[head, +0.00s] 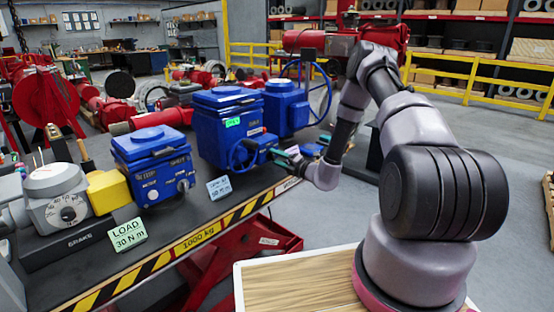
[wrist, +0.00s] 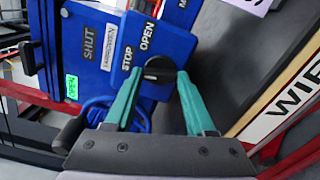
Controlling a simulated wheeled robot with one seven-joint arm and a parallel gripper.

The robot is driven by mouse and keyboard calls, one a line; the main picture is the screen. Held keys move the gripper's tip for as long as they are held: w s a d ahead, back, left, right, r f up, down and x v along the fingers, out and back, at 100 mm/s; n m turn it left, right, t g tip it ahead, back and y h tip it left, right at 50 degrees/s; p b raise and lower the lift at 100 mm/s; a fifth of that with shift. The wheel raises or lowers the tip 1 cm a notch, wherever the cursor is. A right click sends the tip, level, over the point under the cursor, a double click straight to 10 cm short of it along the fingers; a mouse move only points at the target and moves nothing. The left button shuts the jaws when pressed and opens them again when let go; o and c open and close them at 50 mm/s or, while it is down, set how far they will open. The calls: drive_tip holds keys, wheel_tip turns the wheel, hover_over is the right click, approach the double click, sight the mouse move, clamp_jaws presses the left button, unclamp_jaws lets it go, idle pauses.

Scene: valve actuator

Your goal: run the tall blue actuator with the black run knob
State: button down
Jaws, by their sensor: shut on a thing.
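In the wrist view the blue face (wrist: 84,45) carries the words SHUT, STOP and OPEN. The black run knob (wrist: 158,66) sits at the end of this face, by STOP and OPEN. My gripper (wrist: 160,74) has its teal fingers on both sides of the knob, shut on it. In the head view my gripper (head: 281,156) is at the actuator's lower right front; the knob is hidden there.
A shorter blue actuator (head: 153,165) and a grey brake unit (head: 58,195) stand further left. A blue gearbox with a large wheel (head: 318,92) is behind. The striped bench edge (head: 205,235) runs in front.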

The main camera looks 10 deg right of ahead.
drive_tip(key=n, duration=0.5)
drive_tip(key=shift+n, duration=0.4)
idle(0.4)
drive_tip(key=shift+c, duration=1.2)
unclamp_jaws()
drive_tip(key=shift+d, duration=0.1)
drive_tip(key=v, duration=1)
drive_tip(key=shift+s+d, duration=0.2)
drive_tip(key=shift+s, duration=0.15)
